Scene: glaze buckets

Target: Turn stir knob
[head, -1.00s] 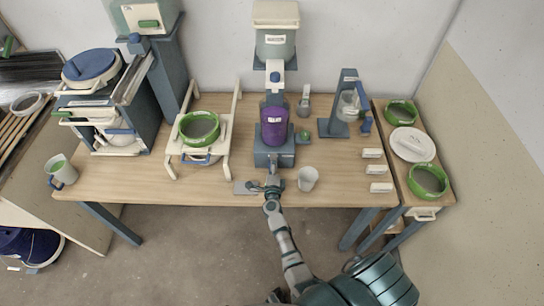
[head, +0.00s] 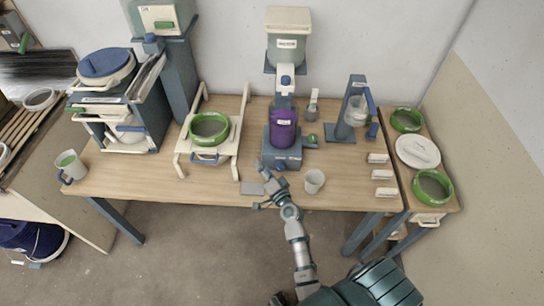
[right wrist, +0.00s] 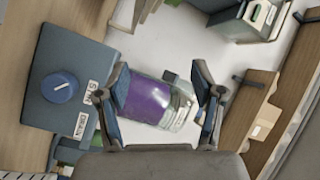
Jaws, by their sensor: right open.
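The stir knob (right wrist: 60,87) is a round blue dial with a white line, on the dark blue base (right wrist: 72,60) beside the STIR and DRAIN labels in the right wrist view. In the head view the base (head: 291,161) stands at the table's middle under a purple container (head: 283,135); the knob is too small to make out there. My right gripper (head: 263,186) is open and empty at the table's front edge, in front of the base. In the right wrist view its fingers (right wrist: 162,82) are apart, with the purple container behind them and the knob to their left.
A white cup (head: 314,181) stands just right of the gripper. A flat grey plate (head: 251,188) lies to its left. A green-rimmed bowl (head: 209,129) sits on a cream rack (head: 181,160). A blue stand (head: 341,133) is at the right.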

